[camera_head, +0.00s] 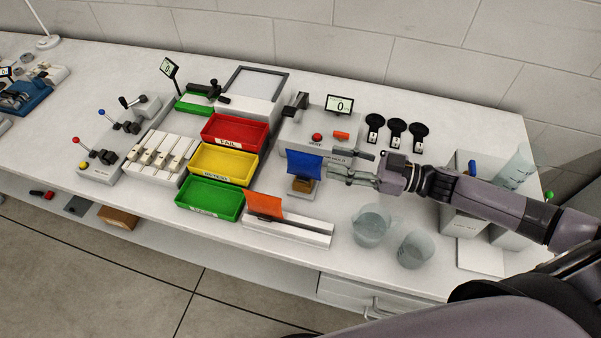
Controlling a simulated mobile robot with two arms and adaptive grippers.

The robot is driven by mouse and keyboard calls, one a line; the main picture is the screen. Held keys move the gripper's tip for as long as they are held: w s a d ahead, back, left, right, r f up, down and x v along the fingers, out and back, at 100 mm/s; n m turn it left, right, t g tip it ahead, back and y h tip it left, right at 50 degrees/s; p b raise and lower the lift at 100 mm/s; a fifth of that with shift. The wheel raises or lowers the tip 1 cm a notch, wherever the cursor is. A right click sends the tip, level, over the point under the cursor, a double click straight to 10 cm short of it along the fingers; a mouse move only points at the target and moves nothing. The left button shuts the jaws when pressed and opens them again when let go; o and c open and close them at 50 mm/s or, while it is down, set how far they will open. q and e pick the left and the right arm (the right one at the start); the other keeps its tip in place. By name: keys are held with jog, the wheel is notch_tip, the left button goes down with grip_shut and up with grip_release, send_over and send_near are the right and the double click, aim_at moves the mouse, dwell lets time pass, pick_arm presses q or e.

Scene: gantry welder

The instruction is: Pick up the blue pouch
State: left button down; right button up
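The blue pouch (304,165) stands upright at the front of a grey-white machine near the middle of the bench. A brown block (302,186) shows just below it. My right gripper (336,163) comes in from the right, its fingers pointing left. The fingers are spread apart, with a gap between them, and their tips are close to the pouch's right edge. I cannot tell whether a fingertip touches the pouch. Nothing shows between the fingers. My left gripper is not in view.
Red (235,132), yellow (223,165) and green (209,198) trays stand to the left. An orange pouch (264,205) stands in a white holder in front. Two clear beakers (371,226) stand below my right arm. A small display (340,104) and several black-topped tools (397,134) are behind.

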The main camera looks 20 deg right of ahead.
aim_at(289, 150)
jog(key=p+x, duration=0.2)
jog(key=x, duration=0.4)
jog(key=shift+w+a, duration=0.2)
jog(key=shift+w, duration=0.05)
jog(key=shift+w+a+f, duration=0.1)
jog(key=shift+w+a, duration=0.05)
jog(key=shift+a, duration=0.05)
jog(key=shift+w+a+p, duration=0.2)
jog(key=shift+a+p, duration=0.05)
jog(key=shift+p, duration=0.15)
jog(key=p+x, duration=0.2)
jog(key=x, duration=0.2)
jog(key=shift+a, duration=0.2)
jog(key=shift+w+a, duration=0.1)
jog(key=shift+w, duration=0.05)
jog(key=shift+f, duration=0.1)
jog(key=shift+c, duration=0.5)
grip_shut()
